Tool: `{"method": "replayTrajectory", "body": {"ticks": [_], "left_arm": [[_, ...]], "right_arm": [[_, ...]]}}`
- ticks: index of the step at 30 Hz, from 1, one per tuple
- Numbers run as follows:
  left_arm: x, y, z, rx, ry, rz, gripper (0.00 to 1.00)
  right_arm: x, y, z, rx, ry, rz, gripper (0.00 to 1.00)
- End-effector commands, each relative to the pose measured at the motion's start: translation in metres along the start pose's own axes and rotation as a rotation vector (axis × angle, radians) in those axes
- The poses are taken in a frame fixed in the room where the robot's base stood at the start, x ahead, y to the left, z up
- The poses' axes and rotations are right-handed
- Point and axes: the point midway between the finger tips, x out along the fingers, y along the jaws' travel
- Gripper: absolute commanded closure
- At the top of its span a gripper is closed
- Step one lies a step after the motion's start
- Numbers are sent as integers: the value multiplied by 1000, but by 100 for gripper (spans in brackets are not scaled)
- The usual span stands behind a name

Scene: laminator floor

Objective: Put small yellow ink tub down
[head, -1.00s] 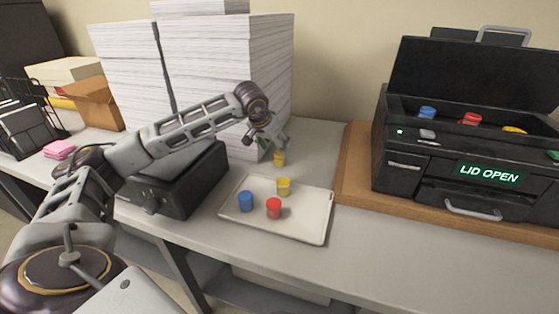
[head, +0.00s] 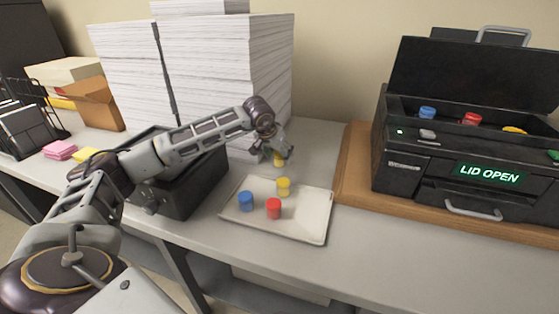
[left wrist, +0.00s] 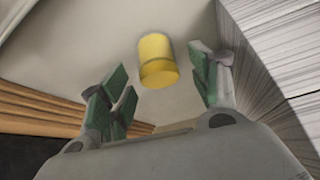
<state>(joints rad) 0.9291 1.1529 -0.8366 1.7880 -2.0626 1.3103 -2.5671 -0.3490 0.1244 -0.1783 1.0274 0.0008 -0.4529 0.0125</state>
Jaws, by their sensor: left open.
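A small yellow ink tub (head: 279,161) is behind the tray (head: 316,217), near the base of the paper stacks, partly hidden by my left gripper (head: 276,150). In the left wrist view, the yellow tub (left wrist: 157,61) shows beyond the fingertips, between the two green-padded fingers (left wrist: 165,90). The fingers are spread and a gap shows on both sides of the tub. Another yellow tub (head: 283,187), a blue tub (head: 246,201) and a red tub (head: 274,208) stand on the tray. My right gripper is not in view.
Tall paper stacks (head: 235,70) rise behind my left arm. A black box-like machine (head: 180,188) sits under the arm. The black laminator (head: 430,181) reads "LID OPEN" and stands on a wooden board (head: 352,168) at right. The desk front right of the tray is clear.

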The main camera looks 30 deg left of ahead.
Motion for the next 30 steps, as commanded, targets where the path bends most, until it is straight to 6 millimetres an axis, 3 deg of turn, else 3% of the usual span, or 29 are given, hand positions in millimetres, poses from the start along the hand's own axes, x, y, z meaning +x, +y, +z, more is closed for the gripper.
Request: {"method": "replayTrajectory", "body": {"ticks": [5, 18, 30], "left_arm": [[10, 0, 0, 0, 0, 0, 38], [10, 0, 0, 1, 1, 0, 38], [10, 0, 0, 1, 1, 0, 88]], "right_arm": [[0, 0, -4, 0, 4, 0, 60], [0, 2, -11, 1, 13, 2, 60], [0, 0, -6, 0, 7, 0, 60]]}}
